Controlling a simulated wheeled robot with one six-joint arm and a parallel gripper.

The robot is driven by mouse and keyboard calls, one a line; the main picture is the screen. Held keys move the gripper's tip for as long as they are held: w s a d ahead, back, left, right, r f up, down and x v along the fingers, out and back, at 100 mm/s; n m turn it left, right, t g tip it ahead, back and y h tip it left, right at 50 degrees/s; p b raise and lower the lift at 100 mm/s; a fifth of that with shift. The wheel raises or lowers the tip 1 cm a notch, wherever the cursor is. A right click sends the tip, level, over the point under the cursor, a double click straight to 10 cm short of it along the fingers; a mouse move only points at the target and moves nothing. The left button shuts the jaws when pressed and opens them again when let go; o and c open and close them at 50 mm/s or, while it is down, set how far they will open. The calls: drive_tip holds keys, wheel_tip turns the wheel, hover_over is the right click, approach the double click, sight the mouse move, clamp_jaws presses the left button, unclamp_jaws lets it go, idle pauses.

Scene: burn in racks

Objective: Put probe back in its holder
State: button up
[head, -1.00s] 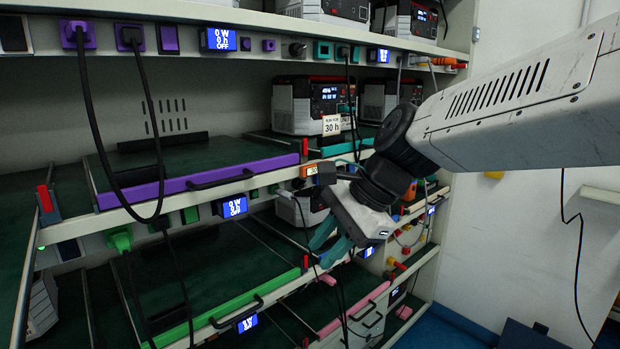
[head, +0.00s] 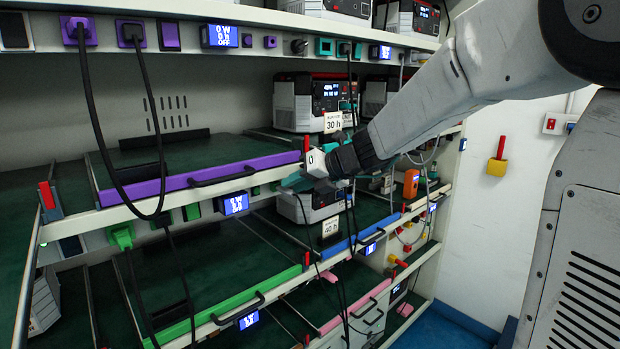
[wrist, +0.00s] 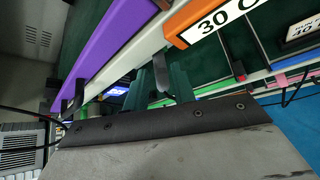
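My gripper (head: 290,184), with teal fingers, is at the front of the middle shelf, by the right end of the purple tray edge. A red handle (head: 501,147) stands upright in a yellow block (head: 497,167) on the right wall, well away from my gripper. It may be the probe in its holder; I cannot tell for sure. An orange device (head: 411,184) is at the right of the rack. An orange-framed display (wrist: 215,18) reading about 30 C is near my gripper.
The rack holds a purple-edged tray (head: 180,185), a green-edged tray (head: 220,315) and a blue-edged tray (head: 350,242). White and black power units (head: 312,104) stand on the shelves. Black cables (head: 92,130) hang in front at the left. Open floor lies at the lower right.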

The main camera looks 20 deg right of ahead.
drive_tip(key=shift+x, duration=0.8)
clamp_jaws()
drive_tip(key=c, duration=0.5)
unclamp_jaws()
drive_tip(key=shift+s+d, duration=0.3)
drive_tip(key=shift+s, duration=0.5)
clamp_jaws()
drive_tip(key=shift+s+d, duration=0.25)
drive_tip(key=shift+s, duration=0.65)
